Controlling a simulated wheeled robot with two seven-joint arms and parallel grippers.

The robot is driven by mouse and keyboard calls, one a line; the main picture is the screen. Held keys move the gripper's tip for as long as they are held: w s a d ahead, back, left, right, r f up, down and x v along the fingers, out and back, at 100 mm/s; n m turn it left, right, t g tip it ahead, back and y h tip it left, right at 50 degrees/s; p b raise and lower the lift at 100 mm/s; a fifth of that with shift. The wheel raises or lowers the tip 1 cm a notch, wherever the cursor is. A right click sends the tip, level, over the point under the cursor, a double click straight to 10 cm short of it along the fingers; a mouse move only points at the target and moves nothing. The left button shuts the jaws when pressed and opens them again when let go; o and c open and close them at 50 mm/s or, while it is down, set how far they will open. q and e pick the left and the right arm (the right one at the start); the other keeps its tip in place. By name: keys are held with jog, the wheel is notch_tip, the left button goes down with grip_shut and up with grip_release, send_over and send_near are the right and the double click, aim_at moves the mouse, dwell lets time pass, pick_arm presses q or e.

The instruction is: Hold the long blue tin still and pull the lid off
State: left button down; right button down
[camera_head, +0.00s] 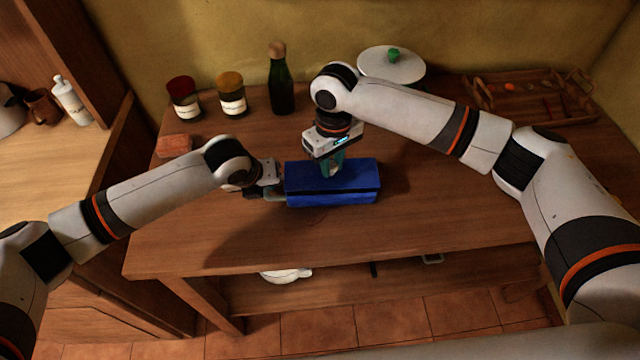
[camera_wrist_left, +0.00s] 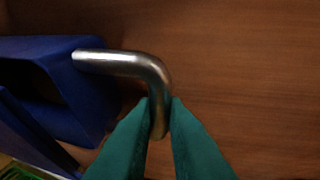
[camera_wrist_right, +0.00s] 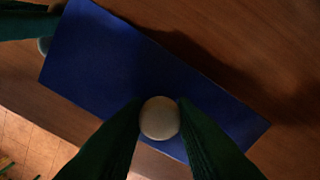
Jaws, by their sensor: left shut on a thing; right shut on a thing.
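The long blue tin (camera_head: 335,199) lies on the wooden table, its body also showing in the left wrist view (camera_wrist_left: 85,115). Its blue lid (camera_head: 355,172) is above the body, with a dark gap between them along the front and in the left wrist view. My left gripper (camera_head: 277,193) is shut on the bent metal handle (camera_wrist_left: 125,62) at the tin's left end. My right gripper (camera_head: 331,170) points down and is shut on the pale round knob (camera_wrist_right: 159,118) on the lid. The lid's far edge is partly hidden by the right gripper in the head view.
Two jars (camera_head: 184,100) (camera_head: 232,95), a dark bottle (camera_head: 280,83) and a white round lid with a green knob (camera_head: 392,68) stand along the back. A wooden tray (camera_head: 480,109) is at back right, a reddish block (camera_head: 174,146) at left. The table's front is clear.

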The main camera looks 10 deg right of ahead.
jog(key=shift+r, duration=0.65)
pick_arm(q)
jog(key=c, duration=1.4)
grip_release()
